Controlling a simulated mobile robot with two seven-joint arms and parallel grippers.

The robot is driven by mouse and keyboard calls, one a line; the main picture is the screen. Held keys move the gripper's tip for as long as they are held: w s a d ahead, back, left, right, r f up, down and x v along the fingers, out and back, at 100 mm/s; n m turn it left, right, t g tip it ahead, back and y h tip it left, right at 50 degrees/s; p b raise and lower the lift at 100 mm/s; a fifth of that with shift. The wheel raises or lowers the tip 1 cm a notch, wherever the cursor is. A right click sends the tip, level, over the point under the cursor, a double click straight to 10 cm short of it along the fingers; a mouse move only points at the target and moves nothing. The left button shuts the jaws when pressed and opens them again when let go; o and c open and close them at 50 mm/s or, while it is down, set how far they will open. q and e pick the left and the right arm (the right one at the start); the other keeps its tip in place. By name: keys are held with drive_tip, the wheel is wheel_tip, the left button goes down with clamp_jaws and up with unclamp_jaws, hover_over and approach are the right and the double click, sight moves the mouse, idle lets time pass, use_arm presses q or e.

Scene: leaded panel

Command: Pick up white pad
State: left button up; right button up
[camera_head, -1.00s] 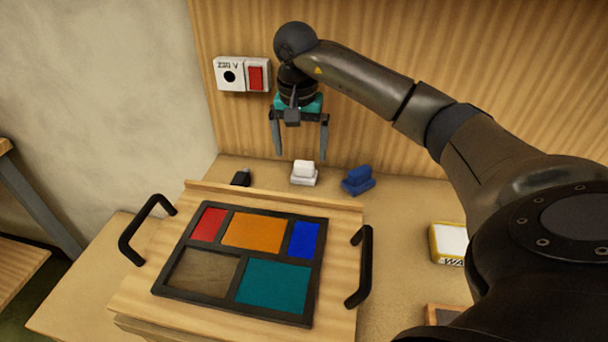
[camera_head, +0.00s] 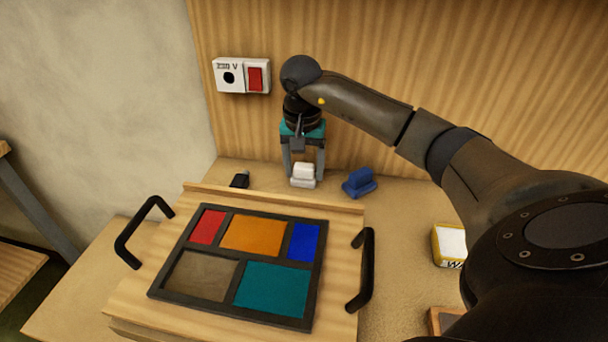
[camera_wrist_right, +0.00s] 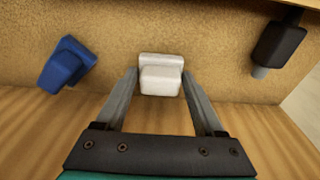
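The white pad (camera_head: 303,174) sits on the bench behind the wooden board, near the back wall. It is a small white block with a grip part on top. My right gripper (camera_head: 304,177) is lowered over it from above, its fingers on either side of the pad. In the right wrist view the pad (camera_wrist_right: 160,76) lies between the fingertips of the gripper (camera_wrist_right: 160,80), with small gaps visible on both sides. The gripper looks open. My left gripper is not in view.
A blue pad (camera_head: 359,182) stands just right of the white one. A small black object (camera_head: 239,180) lies to the left. The board (camera_head: 140,305) with black handles carries a panel (camera_head: 239,258) of coloured panes in front. A yellow-and-white box (camera_head: 449,245) is at right.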

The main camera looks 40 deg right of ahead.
drive_tip(key=c, duration=0.5)
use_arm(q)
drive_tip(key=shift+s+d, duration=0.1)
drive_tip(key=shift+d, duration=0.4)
use_arm(e)
drive_tip(key=c, duration=0.4)
wheel_tip(320, 180, up, 14)
drive_tip(key=p, duration=0.3)
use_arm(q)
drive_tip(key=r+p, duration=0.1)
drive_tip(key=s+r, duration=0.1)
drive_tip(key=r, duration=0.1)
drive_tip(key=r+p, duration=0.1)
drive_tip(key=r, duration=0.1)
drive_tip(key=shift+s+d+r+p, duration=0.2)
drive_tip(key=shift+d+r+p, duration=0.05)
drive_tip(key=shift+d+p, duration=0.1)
use_arm(e)
wheel_tip(320, 180, up, 6)
hover_over(304, 165)
drive_tip(key=o, duration=0.8)
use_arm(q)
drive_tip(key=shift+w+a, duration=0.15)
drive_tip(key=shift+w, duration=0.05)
use_arm(e)
drive_tip(key=c, duration=0.6)
